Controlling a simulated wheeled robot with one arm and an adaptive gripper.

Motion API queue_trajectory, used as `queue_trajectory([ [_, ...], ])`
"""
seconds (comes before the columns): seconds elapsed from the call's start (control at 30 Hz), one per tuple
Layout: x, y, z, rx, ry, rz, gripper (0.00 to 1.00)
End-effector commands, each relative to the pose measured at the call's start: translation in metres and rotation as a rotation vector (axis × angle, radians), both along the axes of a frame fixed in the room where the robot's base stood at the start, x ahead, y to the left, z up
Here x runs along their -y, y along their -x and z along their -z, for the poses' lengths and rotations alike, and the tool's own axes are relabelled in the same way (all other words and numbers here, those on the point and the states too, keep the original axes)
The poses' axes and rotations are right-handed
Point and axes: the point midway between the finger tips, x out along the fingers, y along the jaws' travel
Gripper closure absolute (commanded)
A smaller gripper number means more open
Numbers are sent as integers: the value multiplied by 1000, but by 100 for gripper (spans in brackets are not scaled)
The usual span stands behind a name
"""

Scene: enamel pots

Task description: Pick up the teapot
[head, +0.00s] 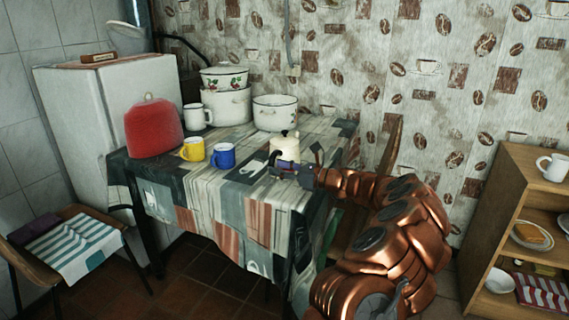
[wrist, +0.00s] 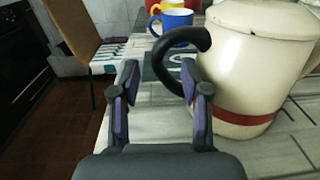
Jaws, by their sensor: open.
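The cream teapot (head: 289,148) stands upright on the cloth-covered table, near its right side. In the wrist view the teapot (wrist: 255,60) fills the right side, with a lid on top, a red band low down and a black curved handle (wrist: 162,58) on its left. My gripper (head: 284,168) is in front of the teapot in the head view and hides its lower part. In the wrist view my gripper (wrist: 160,88) is open, its fingers apart. The handle's loop shows between and beyond the fingertips, partly behind the right finger; I cannot tell whether they touch.
A blue mug (head: 223,155) and a yellow mug (head: 192,149) stand left of the teapot. A red covered object (head: 153,127), a white mug (head: 196,116), stacked pots (head: 227,107) and a white pot (head: 274,114) stand farther back. A wooden shelf (head: 510,190) is at right.

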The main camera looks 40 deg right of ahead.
Motion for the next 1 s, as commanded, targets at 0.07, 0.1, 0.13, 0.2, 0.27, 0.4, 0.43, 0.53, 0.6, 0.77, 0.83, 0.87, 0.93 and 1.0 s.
queue_trajectory([
  [0.07,-8,-10,2,0,1,-4,54],
  [0.1,-10,-15,2,-1,0,-4,54],
  [0.13,-12,-18,2,0,1,-4,54],
  [0.2,-15,-24,1,0,1,-3,54],
  [0.27,-15,-26,0,0,1,-2,54],
  [0.4,-15,-26,-1,1,0,-1,54],
  [0.43,-15,-26,-1,1,0,-1,54],
  [0.53,-15,-26,0,0,0,-1,63],
  [0.6,-15,-26,0,0,0,-1,70],
  [0.77,-15,-26,0,0,1,-1,86],
  [0.83,-15,-26,0,0,0,-1,94],
  [0.87,-15,-26,0,0,0,-1,97],
  [0.93,-15,-26,0,0,0,-1,100],
  [1.0,-15,-26,0,0,0,-1,100],
])
